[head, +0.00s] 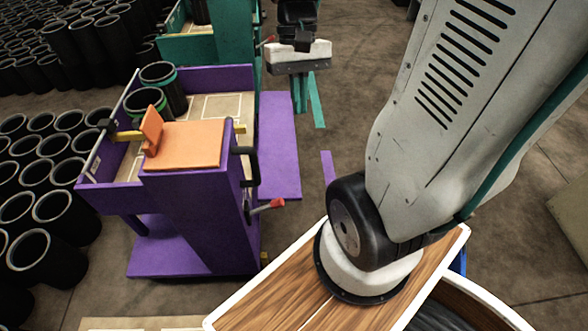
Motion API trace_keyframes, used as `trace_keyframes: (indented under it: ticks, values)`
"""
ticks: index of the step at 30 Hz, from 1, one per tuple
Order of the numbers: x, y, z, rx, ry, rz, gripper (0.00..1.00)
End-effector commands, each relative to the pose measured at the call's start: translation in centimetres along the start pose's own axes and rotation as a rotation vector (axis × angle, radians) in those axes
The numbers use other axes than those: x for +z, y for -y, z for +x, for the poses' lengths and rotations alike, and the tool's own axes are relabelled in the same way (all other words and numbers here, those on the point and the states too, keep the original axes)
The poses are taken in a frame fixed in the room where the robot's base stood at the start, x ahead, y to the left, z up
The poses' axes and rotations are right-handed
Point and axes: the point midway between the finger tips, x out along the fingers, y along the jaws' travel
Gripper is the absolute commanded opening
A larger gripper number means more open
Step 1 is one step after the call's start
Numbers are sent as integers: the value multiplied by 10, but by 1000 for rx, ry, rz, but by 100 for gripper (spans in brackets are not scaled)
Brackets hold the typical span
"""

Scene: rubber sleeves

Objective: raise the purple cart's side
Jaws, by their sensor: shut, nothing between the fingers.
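The purple cart (190,225) stands left of centre, with an orange pad (185,145) on its near end. Its far wall stands upright. On its right, a flat purple side panel (280,150) shows low and outside the bed, seemingly folded down. A black handle (250,166) and a red-tipped lever (265,208) are on the near right corner. Two black sleeves with green bands, one of them a sleeve (150,103) at the front, stand in the bed. My gripper (301,107), with teal fingers below a white body, is shut and empty beyond the panel, apart from it in the picture.
A green cart (190,48) stands behind the purple one. Many black sleeves (45,210) crowd the floor at left. Purple tape (328,167) and green tape (317,100) mark the floor.

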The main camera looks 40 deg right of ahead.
Motion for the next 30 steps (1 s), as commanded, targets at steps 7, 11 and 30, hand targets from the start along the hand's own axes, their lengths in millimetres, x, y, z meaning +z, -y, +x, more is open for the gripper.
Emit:
trace_keyframes:
  ticks: [7,11,30]
  values:
    - [-71,-32,34,-145,175,199,0]
    - [-108,-53,59,-231,253,303,0]
    - [-240,-165,278,-739,568,836,0]
